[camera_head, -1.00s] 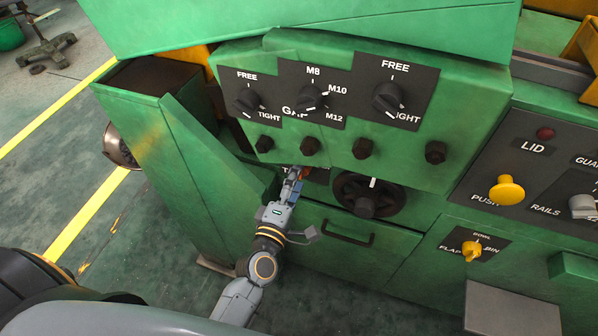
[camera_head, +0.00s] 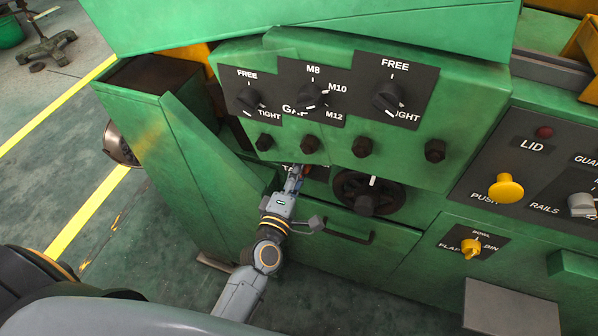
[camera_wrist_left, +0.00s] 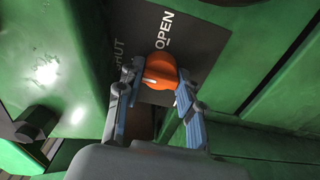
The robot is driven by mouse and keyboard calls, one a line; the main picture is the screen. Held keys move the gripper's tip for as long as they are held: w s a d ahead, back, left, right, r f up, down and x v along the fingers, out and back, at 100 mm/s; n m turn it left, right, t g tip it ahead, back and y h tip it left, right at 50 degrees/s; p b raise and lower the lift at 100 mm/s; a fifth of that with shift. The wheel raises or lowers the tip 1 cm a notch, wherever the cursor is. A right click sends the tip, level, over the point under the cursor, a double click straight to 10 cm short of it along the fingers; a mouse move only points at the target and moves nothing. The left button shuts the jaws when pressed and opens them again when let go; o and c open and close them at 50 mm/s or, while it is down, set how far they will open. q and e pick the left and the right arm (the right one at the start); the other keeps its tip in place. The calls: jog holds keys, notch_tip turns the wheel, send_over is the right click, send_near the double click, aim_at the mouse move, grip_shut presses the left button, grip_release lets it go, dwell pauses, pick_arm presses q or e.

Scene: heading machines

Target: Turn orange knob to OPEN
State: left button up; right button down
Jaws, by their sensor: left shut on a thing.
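The orange knob (camera_wrist_left: 162,72) sits on a dark plate (camera_wrist_left: 203,42) with the words OPEN and SHUT in the left wrist view. OPEN is above the knob and SHUT is to its left. A white mark shows on the knob's lower left side. My left gripper (camera_wrist_left: 155,92) has one finger on each side of the knob and is shut on it. My right gripper is not in view.
A black handwheel (camera_head: 364,205) is just right of my gripper. Black bolts (camera_head: 310,145) and dark dials (camera_head: 388,98) are on the panel above. A drawer handle (camera_head: 347,231) is below. A yellow push knob (camera_head: 506,188) and yellow flap knob (camera_head: 471,248) are farther right.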

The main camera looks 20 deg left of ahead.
pick_arm(q)
jog(key=shift+f+m+p, duration=0.1)
jog(key=shift+m+p, duration=4.45)
jog(key=shift+m, duration=4.05)
jog(key=o, duration=1.2)
jog(key=s, duration=1.2)
jog(key=shift+a, duration=0.15)
